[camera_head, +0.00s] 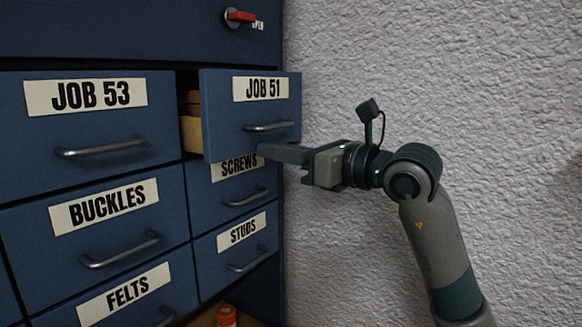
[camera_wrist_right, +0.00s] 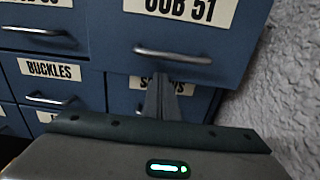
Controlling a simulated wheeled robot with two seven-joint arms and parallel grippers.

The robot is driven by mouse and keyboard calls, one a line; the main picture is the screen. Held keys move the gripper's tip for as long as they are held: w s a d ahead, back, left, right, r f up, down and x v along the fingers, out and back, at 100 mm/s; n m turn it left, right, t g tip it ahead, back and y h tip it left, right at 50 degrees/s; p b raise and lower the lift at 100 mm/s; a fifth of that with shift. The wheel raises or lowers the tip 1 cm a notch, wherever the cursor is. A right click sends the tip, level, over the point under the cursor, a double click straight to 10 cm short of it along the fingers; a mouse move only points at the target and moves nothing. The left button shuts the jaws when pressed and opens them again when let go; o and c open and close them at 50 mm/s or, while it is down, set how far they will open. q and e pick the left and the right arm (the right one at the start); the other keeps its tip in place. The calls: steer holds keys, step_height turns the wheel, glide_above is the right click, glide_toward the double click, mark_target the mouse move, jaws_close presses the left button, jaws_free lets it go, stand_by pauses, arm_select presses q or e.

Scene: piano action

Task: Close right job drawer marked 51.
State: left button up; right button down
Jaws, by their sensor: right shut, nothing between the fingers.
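The JOB 51 drawer (camera_head: 222,120) is a blue drawer with a white label and a metal handle (camera_head: 268,127). In the head view it stands out from the cabinet front, and its light wooden side shows in the gap at its left. In the right wrist view its front (camera_wrist_right: 110,40) fills the upper part. My right gripper (camera_head: 264,151) is shut and empty, its fingers pointing left at the drawer's lower edge, just below the handle. In the right wrist view the fingers (camera_wrist_right: 162,80) reach up to below the handle; I cannot tell whether they touch the drawer. My left gripper is out of view.
The JOB 53 (camera_head: 25,150), BUCKLES (camera_head: 60,265), SCREWS (camera_head: 215,208) and STUDS (camera_head: 215,270) drawers appear flush around it. A red lever (camera_head: 240,16) sits above. A textured wall (camera_head: 480,90) stands right of the cabinet. An orange item (camera_head: 226,316) is at the bottom.

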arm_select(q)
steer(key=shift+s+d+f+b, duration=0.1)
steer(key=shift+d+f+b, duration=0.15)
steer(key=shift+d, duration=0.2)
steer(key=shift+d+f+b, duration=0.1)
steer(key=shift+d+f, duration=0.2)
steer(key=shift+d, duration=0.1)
arm_select(e)
steer(key=shift+x, duration=1.6)
